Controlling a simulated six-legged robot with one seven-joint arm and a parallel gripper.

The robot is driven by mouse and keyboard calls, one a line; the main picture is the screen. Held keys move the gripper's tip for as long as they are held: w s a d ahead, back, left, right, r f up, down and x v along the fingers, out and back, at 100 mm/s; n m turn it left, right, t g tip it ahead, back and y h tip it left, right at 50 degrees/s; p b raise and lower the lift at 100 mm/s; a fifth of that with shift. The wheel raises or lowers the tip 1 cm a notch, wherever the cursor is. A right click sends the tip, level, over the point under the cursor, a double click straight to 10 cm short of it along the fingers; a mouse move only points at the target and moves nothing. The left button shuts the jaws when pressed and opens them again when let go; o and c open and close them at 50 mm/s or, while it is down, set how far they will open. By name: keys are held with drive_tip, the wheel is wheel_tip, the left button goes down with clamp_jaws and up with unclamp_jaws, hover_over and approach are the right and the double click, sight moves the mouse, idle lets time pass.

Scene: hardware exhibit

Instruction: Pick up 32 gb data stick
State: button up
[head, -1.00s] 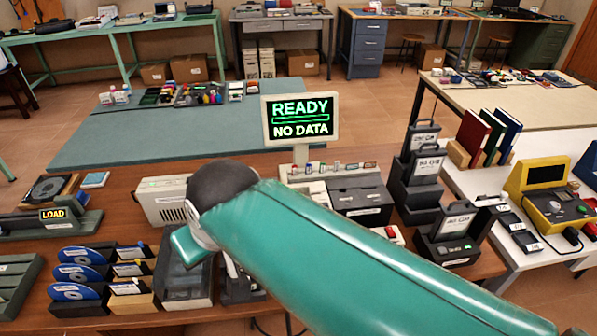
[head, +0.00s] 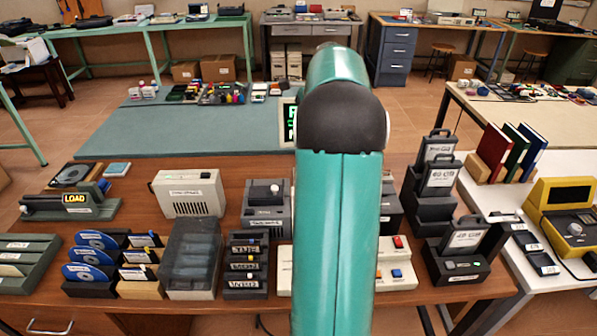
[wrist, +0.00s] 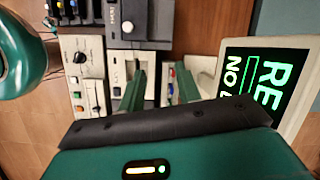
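No label reading 32 GB is legible, so I cannot tell which piece is the 32 GB data stick. In the wrist view, a row of small coloured sticks (wrist: 171,88) lies in a pale holder beside the monitor, partly hidden by a finger. My gripper (wrist: 161,72) shows there with its two green fingers apart and nothing visibly held between them. The sticks appear between and beyond the fingers; I cannot tell the distance. In the head view my teal arm hides the gripper and this row.
The monitor (wrist: 266,85) is close on the right in the wrist view. Black drive docks (head: 455,255) stand right of my arm. A dark labelled rack (head: 246,268), a clear-lidded box (head: 193,258) and blue discs (head: 90,256) stand left. The blue-green mat (head: 190,135) has clear room.

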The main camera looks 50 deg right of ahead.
drive_tip(key=s+d+f+m, duration=0.3)
drive_tip(key=s+d+f, duration=0.1)
drive_tip(key=d, duration=0.3)
drive_tip(key=shift+y, duration=0.3)
drive_tip(key=x, duration=0.5)
drive_tip(key=w+x, duration=0.1)
drive_tip(key=x, duration=0.2)
drive_tip(key=shift+d+r, duration=0.1)
drive_tip(key=shift+d, duration=0.05)
drive_tip(key=shift+w+d+x, duration=0.1)
drive_tip(key=shift+x, duration=1.25)
drive_tip(key=shift+w+d+x, duration=0.1)
drive_tip(key=shift+w+x, duration=0.05)
drive_tip(key=shift+x, duration=1.15)
clamp_jaws()
